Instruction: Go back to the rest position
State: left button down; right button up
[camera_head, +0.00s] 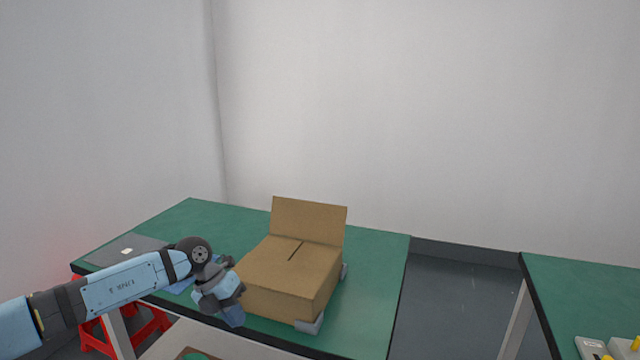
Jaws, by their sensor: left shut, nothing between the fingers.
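My left arm comes in from the left over the near edge of a green-topped table. My left gripper (234,316) is at the front left corner of a cardboard box (290,273), pointing down, with its fingers shut and empty. I cannot tell whether it touches the box. The box sits on the table with its back flap standing up and a dark slot across its top. My right gripper is not in view.
The green table (377,273) has free room right of the box. Grey pieces (309,325) show at the box's lower corners. A red stool (150,329) stands below the left side. A second green table (588,291) is at the right, past a floor gap.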

pick_arm(q)
jog(key=s+d+f+n+t+h, duration=0.45)
jog(key=s+d+n+h, duration=0.25)
jog(key=s+d+h, duration=0.5)
jog(key=s+a+f+n+t+y, duration=0.3)
jog(key=s+a+f+n+y, duration=0.4)
jog(key=s+a+n, duration=0.45)
jog(key=s+a+f+n+t+y, duration=0.4)
jog(key=s+a+f+n+y, duration=0.35)
jog(key=s+a+n, duration=0.4)
jog(key=w+d+r+n, duration=0.15)
jog(key=d+n, duration=0.35)
jog(key=d, duration=0.6)
notch_tip(320, 180, up, 17)
jog(key=s+a+p, duration=0.1)
jog(key=p, duration=2.2)
jog(key=shift+s+a+t, duration=0.25)
jog(key=shift+t, duration=0.1)
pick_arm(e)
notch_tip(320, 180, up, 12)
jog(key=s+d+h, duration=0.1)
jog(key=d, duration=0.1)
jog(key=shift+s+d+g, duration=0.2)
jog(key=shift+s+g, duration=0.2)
